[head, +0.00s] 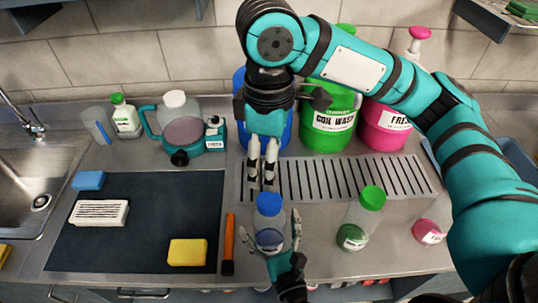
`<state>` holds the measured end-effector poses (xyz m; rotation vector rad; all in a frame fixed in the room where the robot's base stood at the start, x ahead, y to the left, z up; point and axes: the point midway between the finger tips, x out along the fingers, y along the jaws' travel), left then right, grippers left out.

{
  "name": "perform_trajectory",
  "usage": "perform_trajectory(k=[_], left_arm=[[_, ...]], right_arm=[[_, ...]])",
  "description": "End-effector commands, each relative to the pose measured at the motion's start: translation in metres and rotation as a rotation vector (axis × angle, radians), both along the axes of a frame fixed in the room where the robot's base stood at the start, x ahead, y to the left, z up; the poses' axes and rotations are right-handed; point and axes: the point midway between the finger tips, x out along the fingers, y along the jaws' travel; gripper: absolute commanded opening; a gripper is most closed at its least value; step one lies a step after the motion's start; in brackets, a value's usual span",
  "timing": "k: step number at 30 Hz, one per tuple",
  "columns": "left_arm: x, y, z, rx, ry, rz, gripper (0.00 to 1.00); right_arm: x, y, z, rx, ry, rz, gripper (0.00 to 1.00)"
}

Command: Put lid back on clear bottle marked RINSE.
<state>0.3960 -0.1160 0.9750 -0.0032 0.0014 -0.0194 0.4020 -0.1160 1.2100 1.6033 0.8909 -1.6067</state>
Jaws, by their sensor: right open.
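A clear bottle (270,238) with blue liquid stands at the counter's front middle. A blue lid (269,203) sits at its top; whether it is seated or loose I cannot tell. No RINSE label is readable from here. My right gripper (262,187) points down just behind and above the lid, open and empty, its fingers fairly close together. My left gripper (273,228) comes in from the bottom edge. Its fingers are spread on either side of the bottle, with a visible gap on the right side.
A green-lidded bottle (362,220) and a small pink bottle (430,231) stand to the right. An orange tube (228,245) lies close on the left, beside a dark mat (140,225). Behind are a slotted drain (350,178), a blue jug (239,85) and a green jug (325,140).

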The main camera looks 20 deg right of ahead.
Motion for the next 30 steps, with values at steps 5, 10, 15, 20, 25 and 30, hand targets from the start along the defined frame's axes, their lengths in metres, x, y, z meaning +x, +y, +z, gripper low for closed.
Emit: perform_trajectory(k=[5, 10, 15, 20, 25, 30], left_arm=[[0.000, 0.000, 0.000, 0.000, 0.000, 0.000, 1.00], [-0.007, 0.000, -0.001, 0.000, 0.002, -0.001, 1.00], [-0.036, 0.001, -0.001, 0.000, 0.005, -0.002, 1.00], [-0.072, 0.001, -0.001, 0.000, 0.005, -0.001, 1.00], [-0.102, 0.002, -0.001, 0.001, 0.003, -0.001, 1.00], [-0.117, 0.002, 0.000, 0.000, 0.001, 0.000, 1.00]], right_arm=[[0.000, 0.000, 0.000, 0.000, 0.000, 0.000, 0.74], [0.000, 0.000, 0.000, 0.000, 0.000, 0.000, 0.74], [0.000, 0.000, 0.000, 0.000, 0.000, 0.000, 0.74], [0.000, 0.000, 0.000, 0.000, 0.000, 0.000, 0.74], [0.000, 0.000, 0.000, 0.000, 0.000, 0.000, 0.74], [0.000, 0.000, 0.000, 0.000, 0.000, 0.000, 0.74]])
